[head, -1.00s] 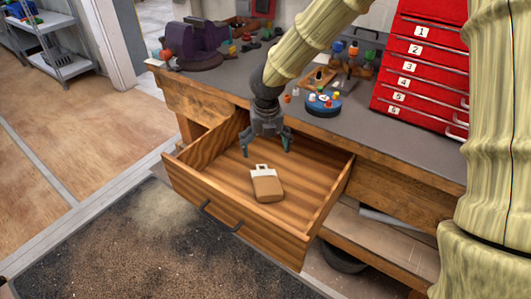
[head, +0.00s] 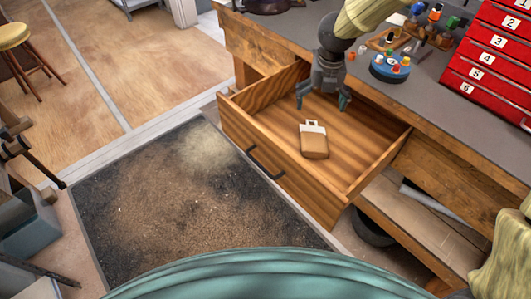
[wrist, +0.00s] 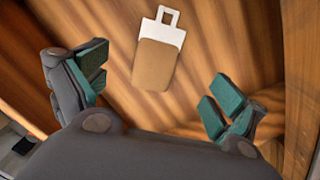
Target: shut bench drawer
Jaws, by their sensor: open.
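The wooden bench drawer (head: 290,178) is pulled out of the workbench (head: 240,40), with a dark handle (head: 265,163) on its front. A tan and white flat item with a loop on top (head: 314,142) lies on the drawer floor; it also shows in the wrist view (wrist: 156,60). My gripper (head: 322,100) is open and empty, pointing down over the drawer's inside, behind that item. In the wrist view the gripper's green-padded fingers (wrist: 155,95) are spread apart above the drawer floor. I cannot tell whether they touch it.
A red numbered cabinet (head: 500,60) and a blue round holder (head: 390,68) stand on the bench top. A dark mat (head: 170,210) lies on the floor before the drawer. A stool (head: 15,38) stands at far left. The floor beyond the mat is open.

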